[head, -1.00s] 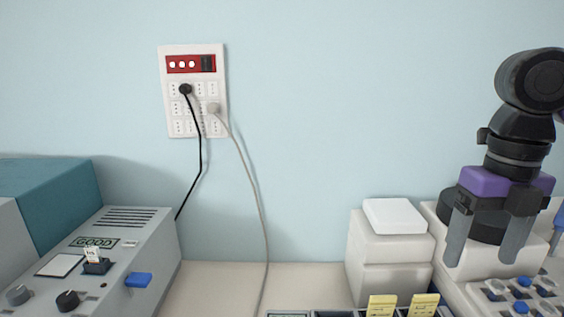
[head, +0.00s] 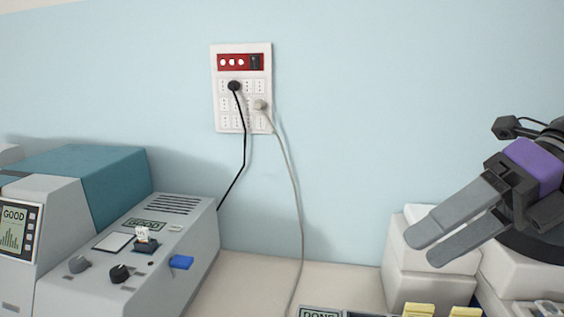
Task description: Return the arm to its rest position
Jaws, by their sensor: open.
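My gripper (head: 424,247) is at the right of the head view, in front of the white boxes. Its two grey fingers point left and slightly down, with a gap between them and nothing held. Its purple wrist part (head: 537,163) shows behind the fingers. The rest of my arm runs out of the picture at the right.
A grey and teal machine (head: 150,238) with a GOOD display and knobs stands at the left. White boxes (head: 408,285) stand at the right, near my fingers. A wall socket panel (head: 241,111) has two cords plugged in. The bench (head: 255,270) between is bare apart from a cord.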

